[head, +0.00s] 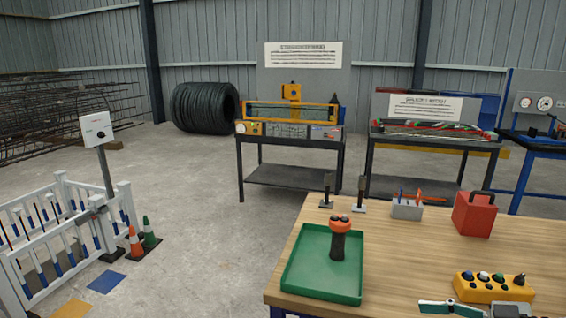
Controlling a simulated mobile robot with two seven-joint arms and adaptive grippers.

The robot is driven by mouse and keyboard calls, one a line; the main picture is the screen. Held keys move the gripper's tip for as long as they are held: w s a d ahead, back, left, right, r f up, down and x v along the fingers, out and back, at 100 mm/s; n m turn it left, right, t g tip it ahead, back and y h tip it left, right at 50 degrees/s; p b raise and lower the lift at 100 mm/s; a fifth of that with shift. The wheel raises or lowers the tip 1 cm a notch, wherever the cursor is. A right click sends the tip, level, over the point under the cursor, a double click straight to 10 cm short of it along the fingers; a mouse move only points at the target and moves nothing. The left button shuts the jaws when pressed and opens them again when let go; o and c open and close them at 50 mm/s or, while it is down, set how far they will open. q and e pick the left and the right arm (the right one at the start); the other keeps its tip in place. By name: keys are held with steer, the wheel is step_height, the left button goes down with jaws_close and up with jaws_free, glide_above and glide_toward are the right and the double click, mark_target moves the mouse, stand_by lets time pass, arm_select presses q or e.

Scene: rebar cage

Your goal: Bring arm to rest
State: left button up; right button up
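Neither of my arms nor grippers shows in the head view. A wooden workbench (420,262) fills the lower right. On its left part lies a green tray (296,268). A black handheld tool with an orange-red top (339,240) stands upright in the tray. No gripper is seen touching anything on the bench.
On the bench are a grey holder (407,210), a red box (473,214), a yellow button box (493,287) and a green-white item (449,308) at the front edge. White fencing (60,245) and cones (136,241) stand left. Open floor (205,220) lies between.

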step_height(320, 180, down, 20)
steer(key=s+m+t+h, duration=0.1)
steer(key=m+t+h, duration=0.2)
steer(key=m+h, duration=0.1)
steer(key=s+a+f+m+h, duration=0.2)
steer(key=s+a+f+h, duration=0.2)
steer(key=s+a+f, duration=0.3)
step_height(320, 180, down, 5)
steer(key=shift+s+a+r+m, duration=0.1)
steer(key=shift+s+a+m, duration=0.3)
steer(key=shift+s, duration=0.85)
